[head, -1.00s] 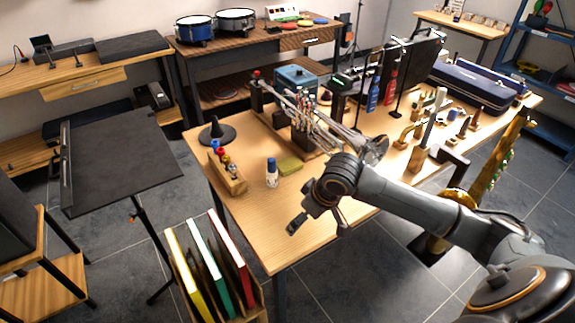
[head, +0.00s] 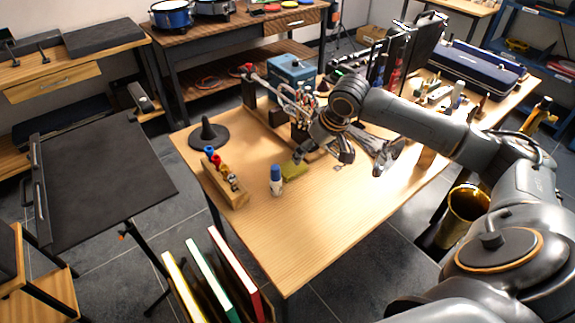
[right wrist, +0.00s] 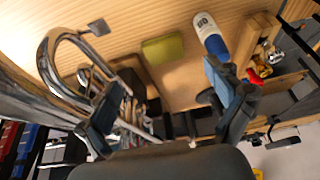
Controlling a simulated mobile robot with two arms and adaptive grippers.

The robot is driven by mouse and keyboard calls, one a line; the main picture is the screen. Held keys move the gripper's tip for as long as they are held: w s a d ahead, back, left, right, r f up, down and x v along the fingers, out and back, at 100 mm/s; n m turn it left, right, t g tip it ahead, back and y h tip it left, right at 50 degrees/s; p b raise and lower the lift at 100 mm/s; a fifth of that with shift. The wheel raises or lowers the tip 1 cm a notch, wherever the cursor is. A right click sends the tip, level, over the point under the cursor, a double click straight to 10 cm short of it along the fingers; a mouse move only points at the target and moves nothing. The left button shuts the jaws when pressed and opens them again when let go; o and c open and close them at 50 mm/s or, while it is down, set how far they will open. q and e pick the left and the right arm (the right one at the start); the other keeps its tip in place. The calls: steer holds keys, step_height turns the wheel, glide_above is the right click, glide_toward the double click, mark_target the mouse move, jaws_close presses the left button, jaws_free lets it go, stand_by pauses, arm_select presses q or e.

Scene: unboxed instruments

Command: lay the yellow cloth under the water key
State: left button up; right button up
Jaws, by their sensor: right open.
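The yellow cloth (head: 294,173) lies folded as a small flat pad on the table; it also shows in the right wrist view (right wrist: 162,48). A silver brass instrument (head: 285,92) rests on dark supports behind it, partly hidden by my right arm; its bright curved tubing (right wrist: 50,62) fills the left of the wrist view. I cannot make out the water key. My right gripper (head: 322,156) is open and empty above the table, close to the cloth and the instrument. In the wrist view the cloth appears beyond the spread fingers (right wrist: 160,98). My left gripper is not in view.
A white bottle with a blue cap (head: 276,181) stands beside the cloth. A wooden rack (head: 232,191) of small coloured items and a black cone stand (head: 208,135) are to its left. A blue box (head: 291,74) stands behind. The table's front is clear.

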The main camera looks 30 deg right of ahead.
glide_toward(298, 176)
steer(key=shift+w+f, duration=0.4)
steer(key=shift+f, duration=0.2)
steer(key=shift+w+a+f, duration=0.1)
steer(key=shift+w+f, duration=0.1)
steer(key=shift+f, duration=0.35)
steer(key=x, duration=0.5)
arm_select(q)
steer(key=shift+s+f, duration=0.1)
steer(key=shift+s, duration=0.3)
arm_select(e)
steer(key=shift+r, duration=0.1)
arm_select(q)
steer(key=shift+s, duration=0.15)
arm_select(e)
steer(key=c, duration=0.9)
steer(key=shift+o, duration=0.2)
